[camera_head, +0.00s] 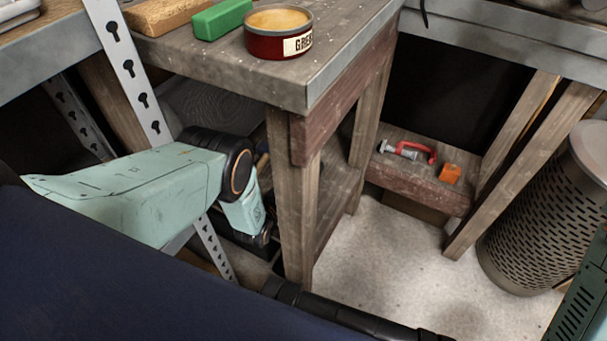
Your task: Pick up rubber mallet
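I cannot make out the rubber mallet anywhere in the head view. My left arm comes in from the left and bends down beside the wooden bench (296,190), into the space behind its near leg. The fingers of my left gripper are not visible; the arm's far end is lost in the dark near that leg. My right gripper is not in view.
On the bench top stand a grease tin (278,35), a green block (222,19) and a brown block (160,14). A red clamp (408,151) and an orange block (450,173) lie on a low shelf (415,187). A perforated bin (545,220) stands right. The pale floor (385,260) is clear.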

